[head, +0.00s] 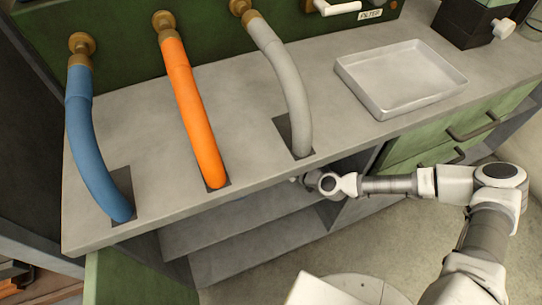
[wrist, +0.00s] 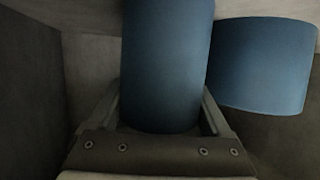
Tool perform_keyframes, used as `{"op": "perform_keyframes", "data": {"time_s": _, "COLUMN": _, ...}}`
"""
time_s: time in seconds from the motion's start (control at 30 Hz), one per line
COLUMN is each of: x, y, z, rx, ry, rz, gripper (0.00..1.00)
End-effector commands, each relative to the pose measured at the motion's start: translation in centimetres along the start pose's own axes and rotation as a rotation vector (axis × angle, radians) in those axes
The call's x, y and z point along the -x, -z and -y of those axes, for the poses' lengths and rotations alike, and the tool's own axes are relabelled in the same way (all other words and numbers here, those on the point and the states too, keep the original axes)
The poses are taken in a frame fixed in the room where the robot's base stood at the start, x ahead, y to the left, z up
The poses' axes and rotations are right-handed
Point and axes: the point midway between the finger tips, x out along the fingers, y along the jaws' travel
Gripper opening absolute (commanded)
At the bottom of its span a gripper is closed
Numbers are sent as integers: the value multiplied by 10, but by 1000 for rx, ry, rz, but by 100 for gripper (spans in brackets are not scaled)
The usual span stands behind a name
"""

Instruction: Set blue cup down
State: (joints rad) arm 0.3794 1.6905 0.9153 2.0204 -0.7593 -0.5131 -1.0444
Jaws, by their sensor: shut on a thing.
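A blue cup (wrist: 165,60) stands between the two fingers of my gripper (wrist: 162,104) in the wrist view, with a finger at each side of it. The gripper is shut on it. Its top runs out of the picture, and I cannot tell whether its base touches a surface. In the head view my wrist reaches under the front edge of the counter, into the open shelf space. The cup and the fingertips are hidden there.
A second blue cylinder (wrist: 263,65) is close to the right of the held cup. A dark wall (wrist: 30,85) is at the left. In the head view, the counter (head: 240,105) carries blue, orange and grey hoses and a tray (head: 400,108); an open shelf (head: 235,215) lies below.

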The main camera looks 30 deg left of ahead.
Motion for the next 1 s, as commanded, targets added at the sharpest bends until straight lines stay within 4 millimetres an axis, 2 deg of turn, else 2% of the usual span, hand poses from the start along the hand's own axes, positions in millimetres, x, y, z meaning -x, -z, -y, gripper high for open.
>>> {"op": "perform_keyframes", "data": {"time_s": 0.03, "x": -2, "y": -6, "z": 0, "rx": -1, "ry": -1, "rz": -2, "gripper": 10}}
{"op": "perform_keyframes", "data": {"time_s": 0.4, "x": -3, "y": -7, "z": 0, "rx": 0, "ry": 0, "rz": -1, "gripper": 10}}
{"op": "perform_keyframes", "data": {"time_s": 0.43, "x": -2, "y": -7, "z": 0, "rx": 0, "ry": 0, "rz": -1, "gripper": 88}}
{"op": "perform_keyframes", "data": {"time_s": 0.47, "x": -2, "y": -7, "z": 0, "rx": 0, "ry": 0, "rz": 0, "gripper": 93}}
{"op": "perform_keyframes", "data": {"time_s": 0.83, "x": -1, "y": -3, "z": 0, "rx": 1, "ry": 1, "rz": -1, "gripper": 95}}
{"op": "perform_keyframes", "data": {"time_s": 1.0, "x": 22, "y": -2, "z": -1, "rx": -1, "ry": -1, "rz": 1, "gripper": 95}}
